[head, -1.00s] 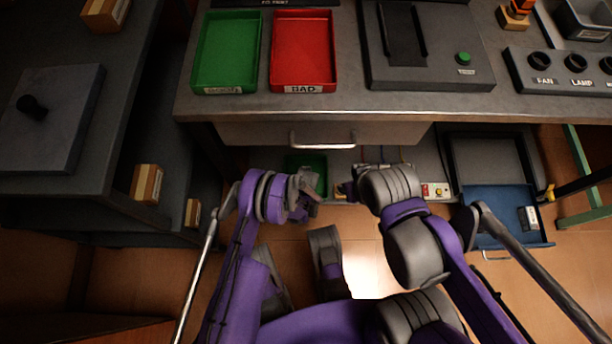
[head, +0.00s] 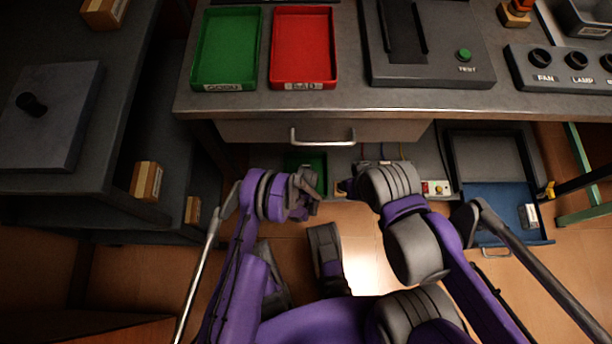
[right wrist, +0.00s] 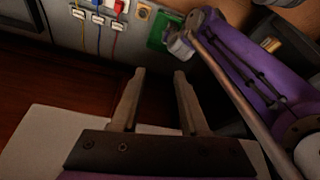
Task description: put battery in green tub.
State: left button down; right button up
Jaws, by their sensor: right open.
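A green tub (head: 318,162) stands low under the bench, partly hidden by my left gripper; a green piece (right wrist: 158,32) also shows in the right wrist view. I cannot surely identify a battery; a small pale, dark-marked block (head: 528,216) lies in the open blue drawer at the right. My left gripper (head: 304,194) is just in front of the tub; its jaws are too small and dark to read. My right gripper (head: 346,188) is mostly hidden by its arm in the head view. In the right wrist view the right gripper (right wrist: 160,74) is open, with nothing between its fingers.
A green tray (head: 226,50) and a red tray (head: 303,48) sit on the bench above a closed drawer with a handle (head: 322,138). The open blue drawer (head: 500,225) juts out low at the right. A panel with wires (right wrist: 98,22) lies ahead. Dark shelving stands left.

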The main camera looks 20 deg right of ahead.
pick_arm(q)
jog(key=shift+f, duration=0.25)
jog(key=shift+c, duration=0.9)
grip_release()
